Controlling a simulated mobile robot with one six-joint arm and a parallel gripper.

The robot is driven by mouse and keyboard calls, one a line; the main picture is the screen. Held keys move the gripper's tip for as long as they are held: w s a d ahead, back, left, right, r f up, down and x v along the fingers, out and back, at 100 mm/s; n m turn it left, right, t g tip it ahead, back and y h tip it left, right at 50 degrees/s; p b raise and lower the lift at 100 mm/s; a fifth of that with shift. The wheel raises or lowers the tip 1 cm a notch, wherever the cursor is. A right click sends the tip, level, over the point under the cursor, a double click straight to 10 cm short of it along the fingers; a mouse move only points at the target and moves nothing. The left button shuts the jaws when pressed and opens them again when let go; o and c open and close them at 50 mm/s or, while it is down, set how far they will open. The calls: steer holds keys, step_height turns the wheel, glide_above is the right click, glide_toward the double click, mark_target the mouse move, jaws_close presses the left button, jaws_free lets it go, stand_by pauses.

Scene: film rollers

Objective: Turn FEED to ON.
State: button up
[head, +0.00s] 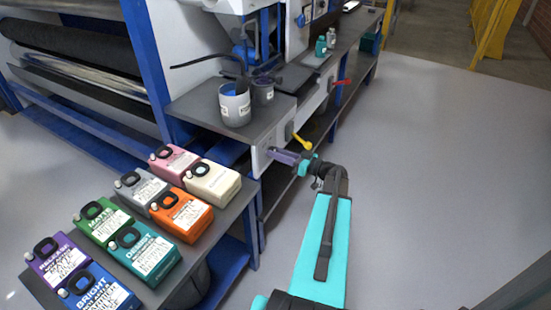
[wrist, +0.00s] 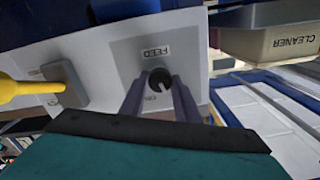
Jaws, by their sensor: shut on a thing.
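The FEED knob (wrist: 160,78) is a small round black knob with a white pointer line, on a grey plate (wrist: 128,56) on the machine's white panel. A FEED label is beside it, and small lettering that looks like ON lies on the plate near one finger. The pointer line slants to the lower right in the wrist view. My gripper (wrist: 160,92) has its two purple fingers on either side of the knob, shut on it. In the head view my gripper (head: 283,157) reaches the white panel (head: 262,160) from the right, and the knob is hidden.
A yellow lever (head: 302,142) sticks out close to my gripper, also in the wrist view (wrist: 25,90). A red lever (head: 341,82) is farther back. Several ink cans stand on a low table, including a cream one (head: 212,183) marked CLEANER. The floor at right is clear.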

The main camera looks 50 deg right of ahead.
steer(key=m+b, duration=0.4)
steer(key=m, duration=0.5)
steer(key=shift+s+a+f+m, duration=0.1)
steer(key=shift+m, duration=0.3)
stand_by(0.4)
steer(key=o, duration=1)
steer(key=shift+o, duration=0.2)
steer(key=b+v, duration=0.1)
steer(key=v, duration=1.2)
steer(key=shift+s, duration=0.4)
